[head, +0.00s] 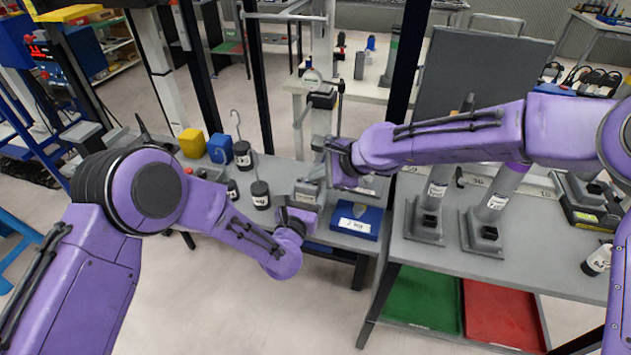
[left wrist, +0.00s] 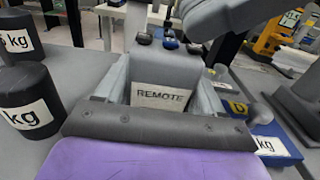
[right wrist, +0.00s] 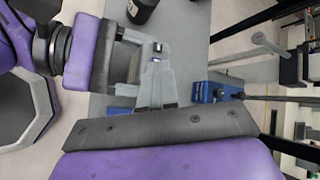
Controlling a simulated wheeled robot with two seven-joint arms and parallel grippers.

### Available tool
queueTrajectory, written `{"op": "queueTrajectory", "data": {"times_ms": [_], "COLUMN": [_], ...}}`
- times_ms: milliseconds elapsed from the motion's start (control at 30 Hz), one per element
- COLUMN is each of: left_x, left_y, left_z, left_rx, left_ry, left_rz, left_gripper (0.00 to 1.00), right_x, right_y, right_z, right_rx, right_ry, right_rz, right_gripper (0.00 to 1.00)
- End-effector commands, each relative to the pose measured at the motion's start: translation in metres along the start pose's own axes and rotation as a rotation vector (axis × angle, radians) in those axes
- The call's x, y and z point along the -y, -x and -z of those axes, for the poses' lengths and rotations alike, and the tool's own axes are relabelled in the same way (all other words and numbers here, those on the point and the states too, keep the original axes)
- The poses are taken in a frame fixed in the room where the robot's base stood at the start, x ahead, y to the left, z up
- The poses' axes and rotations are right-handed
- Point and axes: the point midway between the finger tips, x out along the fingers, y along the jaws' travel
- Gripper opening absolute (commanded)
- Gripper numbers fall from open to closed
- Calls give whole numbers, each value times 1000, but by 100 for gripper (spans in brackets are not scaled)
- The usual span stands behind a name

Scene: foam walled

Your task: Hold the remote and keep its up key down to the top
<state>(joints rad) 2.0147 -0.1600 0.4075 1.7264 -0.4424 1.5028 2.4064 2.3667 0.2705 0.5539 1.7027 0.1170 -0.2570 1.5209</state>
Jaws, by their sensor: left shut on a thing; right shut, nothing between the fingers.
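My left gripper (head: 300,208) is shut on the grey remote (left wrist: 162,97), whose REMOTE label faces the left wrist camera. I cannot read which key is up. My right gripper (head: 326,168) is shut and empty, just above and to the right of the remote in the head view. I cannot tell whether a fingertip touches a key. The right wrist view shows its fingers (right wrist: 157,88) close to my left gripper.
Black hooked weights (head: 260,195) and yellow and blue blocks (head: 192,143) stand left on the bench. A blue box (head: 357,220) lies right of the grippers. A tall light-grey column (head: 322,55) rises behind them. Grey stands (head: 427,215) fill the right bench.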

Motion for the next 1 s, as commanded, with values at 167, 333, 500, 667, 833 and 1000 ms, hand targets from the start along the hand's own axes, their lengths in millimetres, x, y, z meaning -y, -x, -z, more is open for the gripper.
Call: {"op": "queueTrajectory", "data": {"times_ms": [167, 333, 500, 667, 833, 1000], "left_x": [0, 0, 0, 0, 0, 0], "left_y": [0, 0, 0, 0, 0, 0], "left_z": [0, 0, 0, 0, 0, 0], "left_rx": [1, 1, 1, 1, 1, 1], "left_ry": [0, 0, 0, 0, 0, 0], "left_rz": [0, 0, 0, 0, 0, 0], "left_gripper": [33, 33, 33, 33, 33, 33], "right_x": [0, 0, 0, 3, 7, 7], "right_y": [0, 0, 0, 4, 10, 10], "right_z": [0, 0, 0, -3, -7, -7], "right_rx": [0, 0, 0, -1, -1, 0], "right_ry": [0, 0, 0, 1, 1, 0], "right_rz": [0, 0, 0, 1, 0, 0], "right_gripper": [0, 0, 0, 0, 0, 0]}}
